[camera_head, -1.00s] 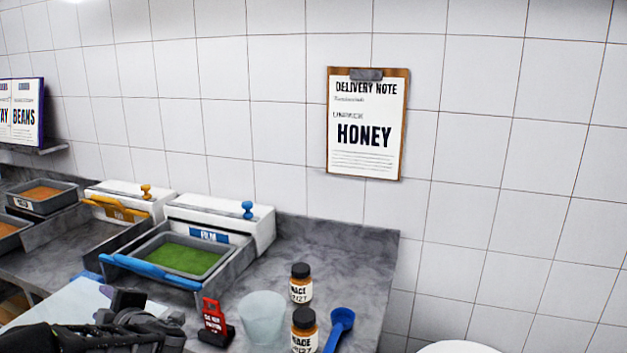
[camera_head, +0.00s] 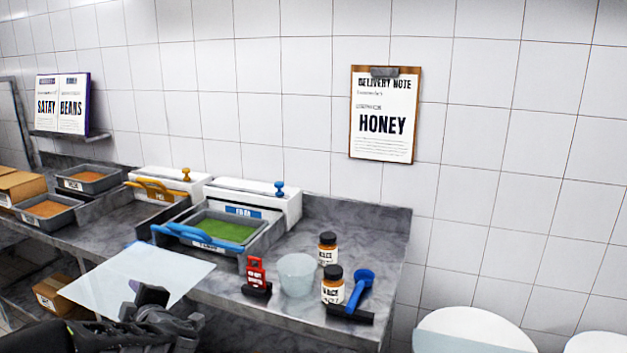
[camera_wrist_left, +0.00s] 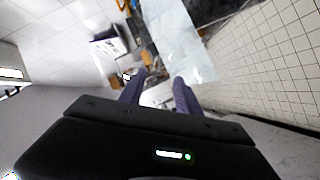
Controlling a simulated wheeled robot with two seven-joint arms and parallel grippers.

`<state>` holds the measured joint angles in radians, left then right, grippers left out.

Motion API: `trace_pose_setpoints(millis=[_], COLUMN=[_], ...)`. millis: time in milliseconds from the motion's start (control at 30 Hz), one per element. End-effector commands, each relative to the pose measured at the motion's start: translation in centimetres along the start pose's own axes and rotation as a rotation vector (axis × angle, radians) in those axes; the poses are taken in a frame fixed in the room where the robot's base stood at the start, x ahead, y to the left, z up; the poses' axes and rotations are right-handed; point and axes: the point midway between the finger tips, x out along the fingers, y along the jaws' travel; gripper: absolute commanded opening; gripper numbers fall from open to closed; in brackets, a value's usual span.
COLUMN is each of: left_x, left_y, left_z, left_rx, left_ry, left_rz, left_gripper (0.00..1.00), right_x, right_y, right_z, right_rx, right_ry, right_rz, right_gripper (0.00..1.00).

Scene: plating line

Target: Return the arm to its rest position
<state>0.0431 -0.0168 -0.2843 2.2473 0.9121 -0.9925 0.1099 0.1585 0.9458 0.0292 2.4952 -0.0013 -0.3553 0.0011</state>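My left arm comes in at the bottom left of the head view, and its dark gripper (camera_head: 158,302) is over the front of the counter, near a pale translucent sheet (camera_head: 135,275). In the left wrist view the two fingers of the gripper (camera_wrist_left: 160,84) stand apart with nothing between them. The pale sheet also shows in the left wrist view (camera_wrist_left: 185,45), beyond the fingers. My right gripper is in neither view.
White round surfaces (camera_head: 470,328) are at lower right.

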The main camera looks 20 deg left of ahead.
Motion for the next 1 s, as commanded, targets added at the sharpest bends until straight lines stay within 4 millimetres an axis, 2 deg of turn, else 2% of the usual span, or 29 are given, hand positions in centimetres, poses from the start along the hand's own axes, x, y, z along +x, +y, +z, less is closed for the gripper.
trace_pose_setpoints(millis=[267, 433, 567, 667, 700, 767, 800, 867, 900, 967, 1000], left_x=[-1.3, -3.1, -5.6, -8.8, -10.4, -13.0, -14.9, -17.8, -19.9, -23.1, -25.4], left_y=[0.6, -0.6, -3.2, -7.0, -8.9, -12.1, -14.3, -17.8, -20.2, -23.8, -26.3], left_z=[6.6, 12.8, 18.9, 24.7, 26.9, 29.9, 31.6, 33.7, 34.9, 36.2, 36.7], left_rx=[0.160, 0.307, 0.458, 0.608, 0.672, 0.765, 0.823, 0.906, 0.959, 1.032, 1.077], left_ry=[-0.185, -0.343, -0.504, -0.675, -0.750, -0.864, -0.941, -1.055, -1.133, -1.248, -1.326], left_rz=[0.086, 0.135, 0.172, 0.198, 0.208, 0.220, 0.227, 0.234, 0.237, 0.239, 0.240], left_gripper=[0.40, 0.40, 0.40, 0.40, 0.40, 0.40, 0.40, 0.40, 0.40, 0.40, 0.40], right_x=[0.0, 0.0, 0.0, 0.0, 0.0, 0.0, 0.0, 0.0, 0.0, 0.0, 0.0], right_y=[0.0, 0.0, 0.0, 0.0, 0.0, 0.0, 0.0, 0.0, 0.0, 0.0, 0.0], right_z=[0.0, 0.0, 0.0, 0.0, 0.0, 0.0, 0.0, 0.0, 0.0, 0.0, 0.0], right_rx=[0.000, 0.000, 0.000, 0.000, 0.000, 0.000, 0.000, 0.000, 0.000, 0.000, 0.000], right_ry=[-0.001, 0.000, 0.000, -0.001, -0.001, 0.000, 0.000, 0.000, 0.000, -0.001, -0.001], right_rz=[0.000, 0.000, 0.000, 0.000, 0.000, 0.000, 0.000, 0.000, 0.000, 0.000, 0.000], right_gripper=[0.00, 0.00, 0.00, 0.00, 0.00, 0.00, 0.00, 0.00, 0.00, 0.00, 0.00])
